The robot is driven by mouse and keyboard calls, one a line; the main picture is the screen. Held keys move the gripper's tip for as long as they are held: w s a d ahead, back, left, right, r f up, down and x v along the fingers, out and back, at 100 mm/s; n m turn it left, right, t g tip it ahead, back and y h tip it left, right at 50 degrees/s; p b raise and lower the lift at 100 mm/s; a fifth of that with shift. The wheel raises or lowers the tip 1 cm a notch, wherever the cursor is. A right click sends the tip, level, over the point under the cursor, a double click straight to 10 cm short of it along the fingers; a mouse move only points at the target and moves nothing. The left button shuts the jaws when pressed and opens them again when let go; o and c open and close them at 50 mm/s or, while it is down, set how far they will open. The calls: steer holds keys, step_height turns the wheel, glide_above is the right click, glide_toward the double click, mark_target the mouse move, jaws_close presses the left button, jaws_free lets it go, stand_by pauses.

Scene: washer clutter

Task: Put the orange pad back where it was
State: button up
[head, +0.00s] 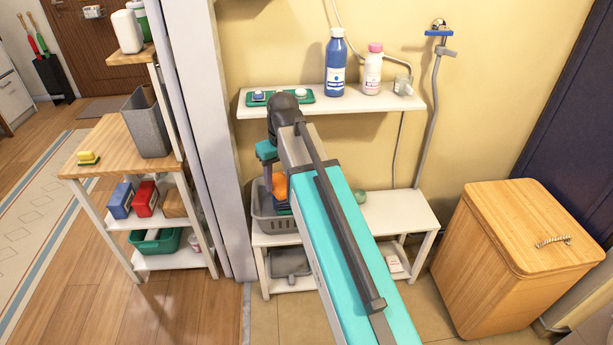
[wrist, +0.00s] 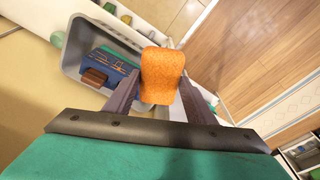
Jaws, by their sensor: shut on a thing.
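The orange pad (wrist: 162,75) is held between the two fingers of my gripper (wrist: 160,92) in the wrist view. The pad (head: 280,186) also shows in the head view, partly behind my arm, near the grey basket (head: 262,222) on the low white bench. From the head view I cannot tell whether it is clear of the basket. In the wrist view the grey basket (wrist: 72,62) lies beyond and to the left of the pad. A blue patterned item (wrist: 118,66) and a brown block (wrist: 95,77) lie inside it.
A white wall shelf (head: 350,106) holds a green tray (head: 262,98), a blue bottle (head: 336,65) and a pink-capped bottle (head: 372,72). A wooden hamper (head: 520,250) stands at right. The bench top (head: 400,212) has free room right of my arm.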

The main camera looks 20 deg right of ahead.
mark_target(278, 190)
steer(key=s+a, duration=0.1)
steer(key=s+a+r+m, duration=0.1)
steer(key=shift+s, duration=0.35)
steer(key=shift+s+m, duration=0.35)
steer(key=shift+m, duration=0.35)
steer(key=shift+d, duration=0.1)
